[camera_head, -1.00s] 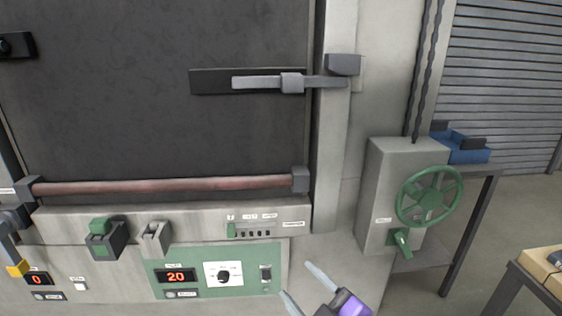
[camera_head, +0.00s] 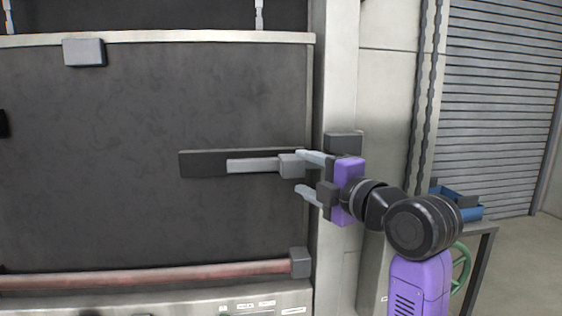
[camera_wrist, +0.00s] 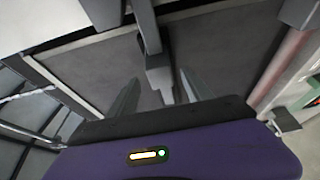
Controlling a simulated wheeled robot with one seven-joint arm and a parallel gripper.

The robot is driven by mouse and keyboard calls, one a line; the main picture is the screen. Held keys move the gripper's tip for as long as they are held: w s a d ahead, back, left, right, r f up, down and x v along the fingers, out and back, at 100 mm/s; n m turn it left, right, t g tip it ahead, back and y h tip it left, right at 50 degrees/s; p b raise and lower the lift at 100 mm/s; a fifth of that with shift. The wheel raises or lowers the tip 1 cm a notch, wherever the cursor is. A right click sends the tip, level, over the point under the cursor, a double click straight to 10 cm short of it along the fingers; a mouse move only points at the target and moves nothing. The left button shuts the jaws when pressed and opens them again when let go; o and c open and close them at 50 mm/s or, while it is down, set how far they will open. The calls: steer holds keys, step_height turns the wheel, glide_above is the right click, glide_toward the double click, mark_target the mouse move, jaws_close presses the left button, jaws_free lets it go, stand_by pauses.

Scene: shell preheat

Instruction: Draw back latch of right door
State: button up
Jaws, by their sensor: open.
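The latch (camera_head: 252,166) is a grey bar lying level on a dark plate (camera_head: 205,164) on the right part of the dark door. It has a square grey knob (camera_head: 291,166). The bar's right end, towards the dark keeper block (camera_head: 343,142) on the frame post, is hidden behind my gripper. My gripper (camera_head: 299,172) is open at the knob, one finger above the other, pointing left. In the wrist view the knob (camera_wrist: 159,77) shows between the two fingers of my gripper (camera_wrist: 159,84). I cannot tell whether they touch it.
A reddish handle rail (camera_head: 150,276) runs along the door's bottom. A pale post (camera_head: 337,80) stands right of the door. Chains, a green handwheel (camera_head: 461,268) and a blue tray (camera_head: 470,210) on a table are farther right. A small grey block (camera_head: 84,52) sits high on the door.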

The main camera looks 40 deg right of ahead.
mark_target(285, 165)
steer(key=shift+w+d, duration=0.15)
steer(key=shift+w, duration=0.4)
steer(key=shift+w+r, duration=0.1)
steer(key=shift+w, duration=0.1)
steer(key=p+x, duration=0.2)
steer(key=x, duration=0.4)
steer(key=shift+w, duration=0.25)
jaws_close()
steer(key=shift+f, duration=0.2)
stand_by(0.4)
